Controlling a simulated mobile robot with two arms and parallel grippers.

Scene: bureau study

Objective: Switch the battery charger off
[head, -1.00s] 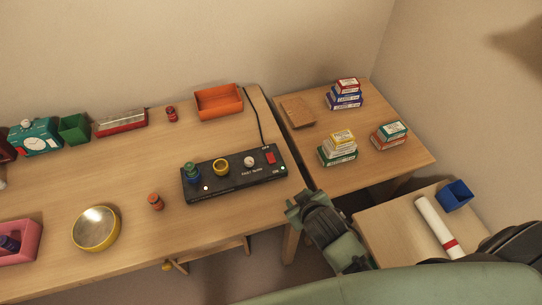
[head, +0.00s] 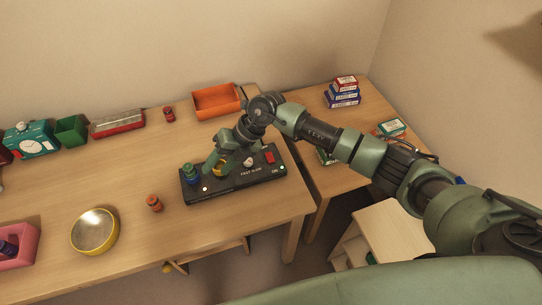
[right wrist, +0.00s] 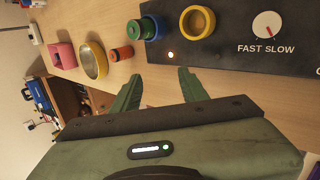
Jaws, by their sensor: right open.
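The black battery charger (head: 235,183) lies on the long desk near its right end. Its red switch (head: 270,157) is at the right end, with a small lit green light (head: 283,170) beside it. A white knob (head: 249,162) is in the middle. A blue and green battery (head: 192,175) stands at the left end, beside a yellow ring (right wrist: 197,22). My right gripper (head: 212,160) is over the charger's left part and partly hides the yellow ring. In the right wrist view its jaws (right wrist: 160,88) are apart and empty. My left gripper is not in view.
An orange battery (head: 155,203) and a yellow round dish (head: 95,231) are left of the charger. An orange tray (head: 218,100) stands behind it. My right arm crosses above the side table with its stacked boxes (head: 342,95).

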